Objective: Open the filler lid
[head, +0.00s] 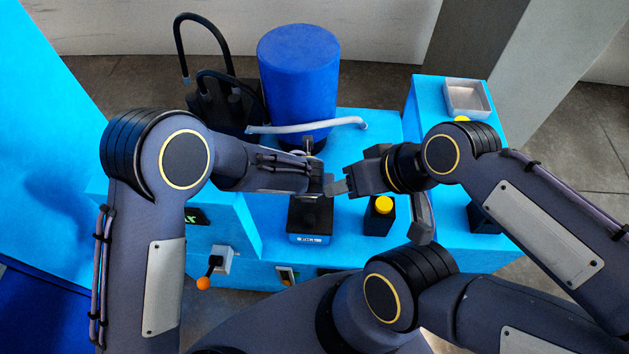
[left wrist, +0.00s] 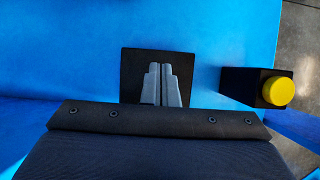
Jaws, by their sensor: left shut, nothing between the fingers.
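My left gripper (left wrist: 161,70) is shut and empty, its two grey fingers side by side, seen over a dark square surface (left wrist: 130,68) in the left wrist view. I cannot tell whether the fingers touch it. In the head view the left hand is above a black block with a blue lower front (head: 310,218), which may be the same thing. I cannot clearly pick out the filler lid. My right gripper (head: 340,187) is close to the left hand, pointing left; its finger gap is not clear.
A black block with a yellow button-like top (head: 384,205) stands right of the hands. A blue cylinder (head: 300,65) stands behind, with a pale hose (head: 305,126) before it. A metal tray (head: 467,98) is at back right. An orange-knobbed lever (head: 204,283) is at front left.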

